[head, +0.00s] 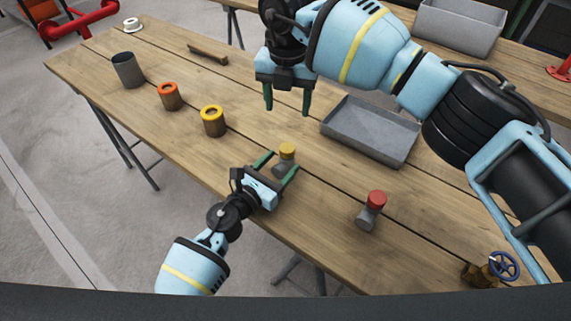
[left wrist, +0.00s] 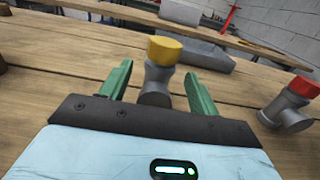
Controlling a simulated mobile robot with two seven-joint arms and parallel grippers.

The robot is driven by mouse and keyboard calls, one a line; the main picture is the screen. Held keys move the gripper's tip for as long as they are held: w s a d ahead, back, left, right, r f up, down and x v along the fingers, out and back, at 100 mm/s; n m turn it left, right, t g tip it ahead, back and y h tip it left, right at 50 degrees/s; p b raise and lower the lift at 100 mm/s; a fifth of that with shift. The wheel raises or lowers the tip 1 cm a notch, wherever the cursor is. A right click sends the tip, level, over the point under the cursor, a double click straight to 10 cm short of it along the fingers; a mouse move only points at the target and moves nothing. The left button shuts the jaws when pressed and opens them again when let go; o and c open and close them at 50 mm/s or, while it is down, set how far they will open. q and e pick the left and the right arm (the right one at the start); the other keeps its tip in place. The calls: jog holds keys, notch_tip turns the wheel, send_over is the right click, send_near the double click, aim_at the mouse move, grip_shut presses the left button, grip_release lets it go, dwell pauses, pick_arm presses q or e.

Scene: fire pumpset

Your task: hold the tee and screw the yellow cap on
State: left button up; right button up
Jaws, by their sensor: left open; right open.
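The grey tee (head: 281,168) stands on the wooden table with the yellow cap (head: 287,150) on its upper end. In the left wrist view the yellow cap (left wrist: 164,50) sits on top of the grey tee (left wrist: 155,85); I cannot tell how tightly. My left gripper (head: 277,163) is open, its green fingers on either side of the tee, apparently not touching it. The fingers also show in the left wrist view (left wrist: 158,85). My right gripper (head: 288,102) is open and empty above the table, up and behind the tee.
A second tee (head: 367,217) with a red cap (head: 376,198) stands to the right. A grey tray (head: 345,131) lies behind. An orange-topped cylinder (head: 170,97), a yellow-topped cylinder (head: 213,122) and a grey cup (head: 127,71) stand left. A blue-wheeled valve (head: 503,266) is at front right.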

pick_arm(q)
jog(key=shift+v, duration=2.35)
pick_arm(e)
jog(key=shift+r, duration=0.35)
